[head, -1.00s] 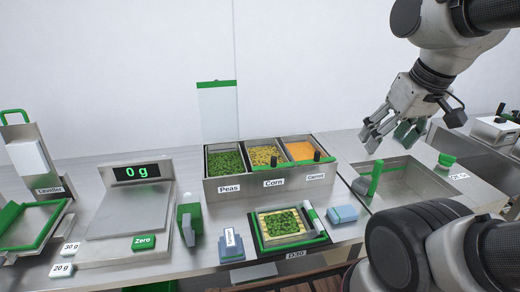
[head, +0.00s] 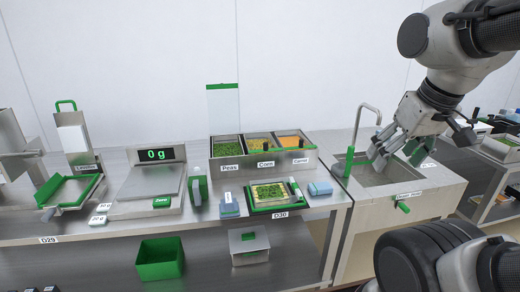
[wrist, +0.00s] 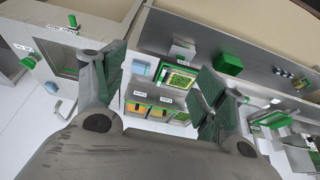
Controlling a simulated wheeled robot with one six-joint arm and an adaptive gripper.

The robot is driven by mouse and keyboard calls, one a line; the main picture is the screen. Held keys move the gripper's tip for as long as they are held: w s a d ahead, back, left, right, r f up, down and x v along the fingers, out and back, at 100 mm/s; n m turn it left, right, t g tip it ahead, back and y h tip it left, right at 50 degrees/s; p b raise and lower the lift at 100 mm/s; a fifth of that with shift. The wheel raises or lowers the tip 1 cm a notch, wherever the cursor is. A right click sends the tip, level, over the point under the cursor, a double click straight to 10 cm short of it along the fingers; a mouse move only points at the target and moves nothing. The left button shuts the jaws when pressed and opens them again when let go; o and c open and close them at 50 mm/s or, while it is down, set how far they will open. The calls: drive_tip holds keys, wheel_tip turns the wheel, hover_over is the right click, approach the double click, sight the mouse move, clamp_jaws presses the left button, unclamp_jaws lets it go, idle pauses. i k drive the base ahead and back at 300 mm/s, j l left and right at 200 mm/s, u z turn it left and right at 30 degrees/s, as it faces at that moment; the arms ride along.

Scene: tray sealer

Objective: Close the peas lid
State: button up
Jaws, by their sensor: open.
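The peas bin (head: 226,137) is the leftmost of three bins in a steel holder on the counter, with the label "Peas" (head: 230,168) on its front. The peas lid (head: 223,112) is a clear panel with a green top edge. It stands upright behind the peas bin, so that bin is uncovered. My gripper (head: 382,158) is open and empty, above the sink to the right of the bins and well apart from the lid. In the wrist view, my gripper (wrist: 163,78) has its fingers spread, with the bins upside down between and below them.
A corn bin (head: 260,141) and a carrot bin (head: 293,138) stand right of the peas. The scale (head: 148,185) is at left. A tall sink tap (head: 358,135) stands between my gripper and the bins.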

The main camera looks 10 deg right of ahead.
sight(213, 87)
drive_tip(key=k, duration=0.2)
drive_tip(key=i+l, duration=0.95)
drive_tip(key=l+u, duration=0.05)
